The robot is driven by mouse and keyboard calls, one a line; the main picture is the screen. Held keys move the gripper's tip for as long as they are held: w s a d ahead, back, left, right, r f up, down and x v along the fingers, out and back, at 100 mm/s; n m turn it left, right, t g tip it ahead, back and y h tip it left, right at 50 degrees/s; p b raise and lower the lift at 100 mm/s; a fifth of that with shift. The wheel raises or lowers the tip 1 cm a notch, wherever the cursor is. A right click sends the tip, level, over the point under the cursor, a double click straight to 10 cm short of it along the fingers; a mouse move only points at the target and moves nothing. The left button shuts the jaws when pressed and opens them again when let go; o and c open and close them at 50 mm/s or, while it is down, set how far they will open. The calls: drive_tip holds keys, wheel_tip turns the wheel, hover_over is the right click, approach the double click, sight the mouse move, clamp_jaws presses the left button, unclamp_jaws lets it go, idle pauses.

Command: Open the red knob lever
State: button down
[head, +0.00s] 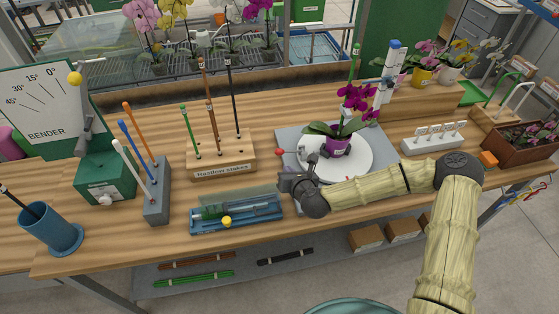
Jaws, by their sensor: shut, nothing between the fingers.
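The red knob lever (279,152) shows as a small red ball at the left edge of the grey board that bears the white round plate (360,160). Most of the lever's arm is hard to make out. A purple orchid in a purple pot (336,146) stands on the plate. My gripper (291,179) is shut and empty, just below the red knob in the picture, at the front left of the plate. It appears apart from the knob. My wrist and gripper hide part of the board's front left.
Left of my gripper lies a blue tray (262,222) with a yellow knob (227,221). The stake block (222,168) stands behind it. A white label rack (433,142) is at right. Bare wood lies between the stake block and board.

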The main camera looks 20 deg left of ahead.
sight(289, 152)
drive_tip(key=shift+w+a, duration=0.1)
drive_tip(key=p+x, duration=0.2)
drive_tip(key=x, duration=0.7)
drive_tip(key=shift+w+a+f, duration=0.2)
drive_tip(key=shift+f, duration=0.1)
